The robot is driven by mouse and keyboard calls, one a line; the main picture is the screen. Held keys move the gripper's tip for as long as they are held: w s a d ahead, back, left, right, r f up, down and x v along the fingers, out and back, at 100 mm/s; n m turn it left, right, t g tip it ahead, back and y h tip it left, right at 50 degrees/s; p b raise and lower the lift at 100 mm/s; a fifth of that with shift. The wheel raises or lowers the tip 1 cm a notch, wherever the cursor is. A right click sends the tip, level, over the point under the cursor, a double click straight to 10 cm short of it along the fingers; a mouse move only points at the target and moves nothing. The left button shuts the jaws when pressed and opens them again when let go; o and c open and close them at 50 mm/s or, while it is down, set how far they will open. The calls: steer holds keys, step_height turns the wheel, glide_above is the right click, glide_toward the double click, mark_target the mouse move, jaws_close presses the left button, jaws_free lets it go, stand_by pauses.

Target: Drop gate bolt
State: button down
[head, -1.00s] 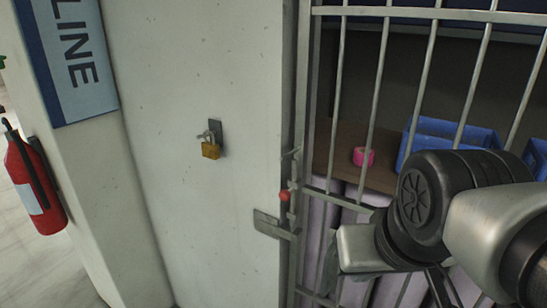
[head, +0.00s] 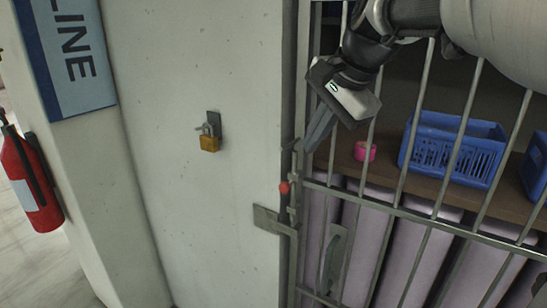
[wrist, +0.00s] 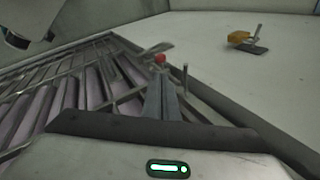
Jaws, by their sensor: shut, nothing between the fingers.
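The gate bolt is on the left edge of the barred gate (head: 421,212). Its red knob (head: 284,187) shows above a metal latch plate (head: 270,221) on the wall. In the wrist view the red knob (wrist: 160,58) appears just beyond my fingertips. My gripper (head: 308,148) is shut and empty, pointing down and left, above and slightly right of the knob. In the wrist view my gripper (wrist: 161,80) has its fingers together. I cannot tell whether they touch the bolt.
A brass padlock (head: 209,143) hangs on the pale wall left of the gate. A gate handle (head: 333,265) is lower right of the bolt. Behind the bars are blue baskets (head: 455,150) and a pink roll (head: 365,151) on a shelf. A fire extinguisher (head: 30,180) is far left.

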mark_target(286, 186)
steer(key=shift+s+r, duration=0.1)
steer(key=shift+r, duration=0.05)
steer(key=x, duration=1.4)
step_height(286, 186, down, 5)
steer(key=b, duration=0.3)
stand_by(0.3)
